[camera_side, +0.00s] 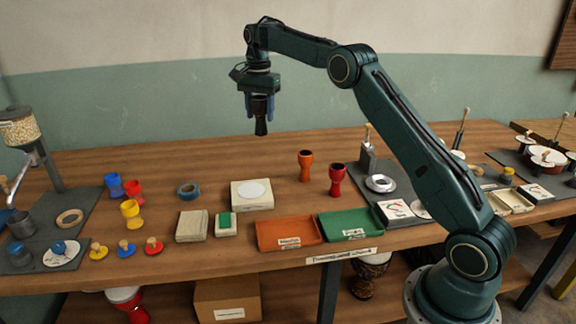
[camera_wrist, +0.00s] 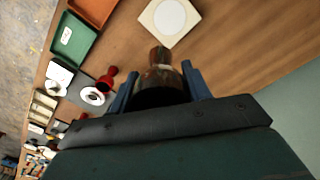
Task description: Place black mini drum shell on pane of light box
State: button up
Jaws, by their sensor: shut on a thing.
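My gripper (camera_side: 260,112) is shut on the black mini drum shell (camera_side: 261,126) and holds it in the air, well above the table and behind the light box. In the wrist view the shell (camera_wrist: 160,92) sits dark between the two blue fingers; a brownish part shows at its far end, and I cannot tell if that belongs to it. The light box (camera_side: 238,203) is a cream block on the table with a round white pane (camera_side: 252,190) on top. The pane (camera_wrist: 169,16) is bare and shows at the top of the wrist view.
An orange goblet drum (camera_side: 305,166) and a red one (camera_side: 337,179) stand right of the light box. Orange (camera_side: 285,233) and green (camera_side: 350,224) trays lie in front. Blue tape (camera_side: 188,190) lies to the left. The table behind the light box is clear.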

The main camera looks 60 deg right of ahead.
jog(key=shift+w+a+r+n, duration=0.25)
jog(key=shift+w+a+n, duration=0.5)
jog(key=shift+n, duration=0.25)
jog(key=shift+w+a+r+n, duration=0.2)
jog(key=shift+w+a+n, duration=0.4)
jog(key=shift+a+n, duration=0.3)
jog(key=shift+d+f, duration=0.1)
notch_tip(320, 180, down, 14)
jog(key=shift+f, duration=0.2)
send_over(252, 190)
jog(key=shift+f, duration=2.7)
jog(key=shift+f, duration=0.2)
jog(key=o, duration=1)
jog(key=shift+r, duration=0.15)
